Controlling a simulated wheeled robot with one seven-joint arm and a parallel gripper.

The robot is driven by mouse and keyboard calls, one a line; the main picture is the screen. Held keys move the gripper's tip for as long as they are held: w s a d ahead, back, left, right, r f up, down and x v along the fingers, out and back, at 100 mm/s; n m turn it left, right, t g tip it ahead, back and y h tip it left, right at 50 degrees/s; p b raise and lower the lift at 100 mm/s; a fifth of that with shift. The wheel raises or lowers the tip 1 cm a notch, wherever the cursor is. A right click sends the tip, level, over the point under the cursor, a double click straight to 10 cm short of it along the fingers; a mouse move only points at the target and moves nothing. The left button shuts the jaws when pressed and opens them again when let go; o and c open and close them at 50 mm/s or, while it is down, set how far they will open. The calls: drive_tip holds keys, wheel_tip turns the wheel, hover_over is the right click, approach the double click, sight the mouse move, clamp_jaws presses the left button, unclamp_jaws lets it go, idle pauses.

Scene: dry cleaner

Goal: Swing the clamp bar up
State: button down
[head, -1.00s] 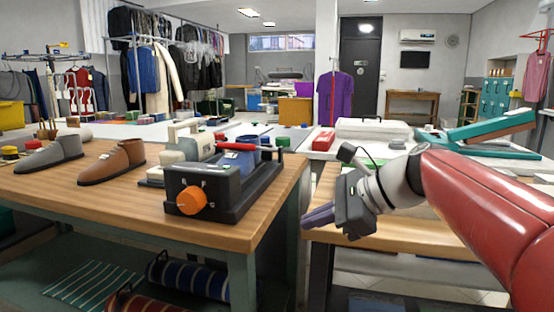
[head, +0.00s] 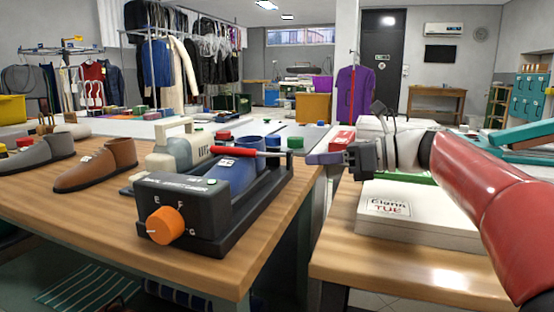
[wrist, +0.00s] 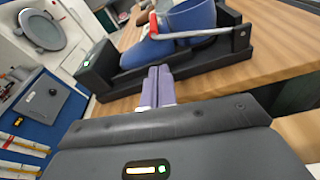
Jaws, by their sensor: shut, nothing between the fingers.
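The clamp bar (head: 236,151) has a red grip and lies low across a blue shoe (head: 236,174) in a black machine (head: 185,205) with an orange knob. In the wrist view, the bar's metal arm (wrist: 207,33) crosses in front of the blue shoe (wrist: 192,16), with the red grip at its left end. My gripper (head: 312,158) is shut and empty, its purple fingers pointing left, just right of the machine. In the wrist view, the fingertips (wrist: 160,72) are beside the machine's black base (wrist: 130,78), apart from the bar.
A white box (head: 415,213) sits on the right table, below my arm. A gap separates the two tables.

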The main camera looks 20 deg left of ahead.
drive_tip(key=shift+s, duration=0.1)
drive_tip(key=b, duration=0.1)
approach(249, 152)
drive_tip(key=a+f, duration=0.2)
drive_tip(key=w+a+f, duration=0.1)
drive_tip(key=a+f, duration=0.1)
drive_tip(key=a, duration=0.1)
drive_tip(key=shift+r, duration=0.2)
idle(0.3)
